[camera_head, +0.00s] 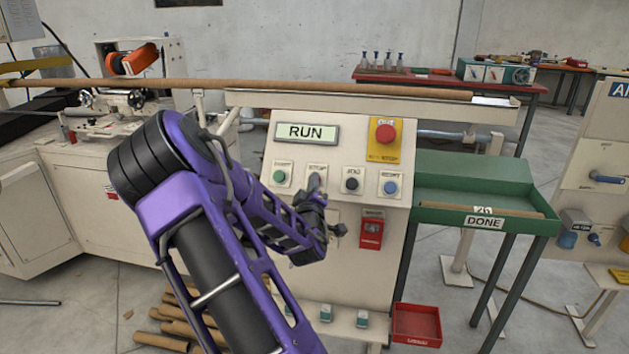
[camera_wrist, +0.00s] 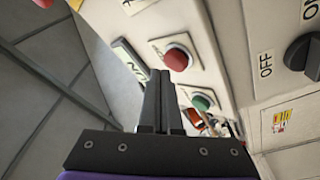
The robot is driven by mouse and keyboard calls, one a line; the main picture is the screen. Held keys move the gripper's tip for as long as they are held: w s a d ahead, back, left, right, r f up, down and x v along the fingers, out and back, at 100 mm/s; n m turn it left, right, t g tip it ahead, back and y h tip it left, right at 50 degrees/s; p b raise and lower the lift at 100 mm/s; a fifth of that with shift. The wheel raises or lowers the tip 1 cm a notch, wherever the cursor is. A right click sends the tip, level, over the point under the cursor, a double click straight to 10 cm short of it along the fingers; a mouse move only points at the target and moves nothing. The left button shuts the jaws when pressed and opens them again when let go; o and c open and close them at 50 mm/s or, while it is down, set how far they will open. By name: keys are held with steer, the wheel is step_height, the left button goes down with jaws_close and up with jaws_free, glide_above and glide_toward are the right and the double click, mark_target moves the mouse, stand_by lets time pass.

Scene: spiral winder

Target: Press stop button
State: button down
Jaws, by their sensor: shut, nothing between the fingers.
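The control panel (camera_head: 345,151) stands in front of me, and its display (camera_head: 306,132) reads RUN. The STOP label (camera_head: 317,168) shows in the head view, but the button below it is hidden by my gripper (camera_head: 315,183). In the wrist view a red button (camera_wrist: 178,58) on a pale plate sits just beyond and right of the fingertips (camera_wrist: 160,76). A green button (camera_wrist: 201,102) is beside it; the green START button (camera_head: 280,177) also shows in the head view. My gripper is shut and empty. I cannot tell whether it touches the red button.
A black JOG button (camera_head: 352,185), blue RESET button (camera_head: 390,187) and red emergency stop (camera_head: 385,133) are to the right. A black OFF/ON selector (camera_wrist: 304,56) is in the wrist view. A red bin (camera_head: 417,324) and a green DONE tray (camera_head: 470,197) stand nearby.

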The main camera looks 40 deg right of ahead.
steer(key=shift+w+d+f, duration=0.15)
steer(key=shift+f, duration=0.05)
steer(key=shift+w+d+f, duration=0.15)
steer(key=shift+d+f, duration=0.1)
stand_by(0.8)
steer(key=shift+a+r, duration=0.1)
stand_by(0.3)
steer(key=shift+s+a+r, duration=0.4)
steer(key=shift+s+a+r+p, duration=0.65)
steer(key=shift+a+r+p, duration=0.1)
steer(key=shift+r, duration=0.05)
steer(key=shift+s+a+r+p, duration=0.6)
steer(key=shift+a+r+p, duration=0.1)
steer(key=shift+r, duration=0.1)
